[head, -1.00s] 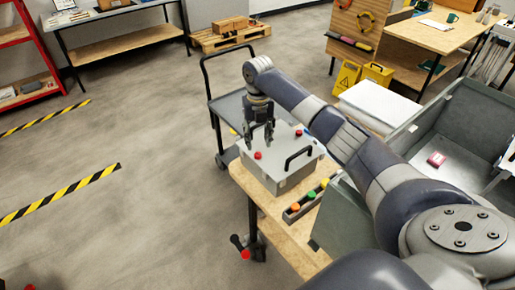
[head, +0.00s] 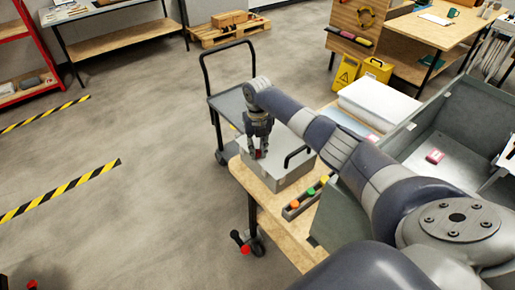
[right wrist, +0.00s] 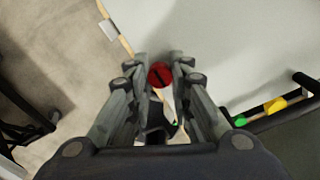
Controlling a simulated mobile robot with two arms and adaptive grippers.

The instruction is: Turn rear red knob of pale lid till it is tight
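The pale lid (head: 283,140) covers a grey box on a wooden table and has a black handle (head: 297,155). My right gripper (head: 258,152) points down over the lid's left part. A red knob (head: 259,154) shows between its fingertips. In the right wrist view the red knob (right wrist: 160,75), with a dark slot across its top, sits between the two fingers (right wrist: 163,65). They close in on both its sides with hardly any visible gap. The lid's far right corner is hidden behind my right arm. My left gripper is not in view.
A rack with coloured knobs (head: 301,203) lies at the table's front right, beside a grey bin (head: 432,118) holding a small red item (head: 435,156). A trolley (head: 232,101) stands behind the box. Open floor lies to the left.

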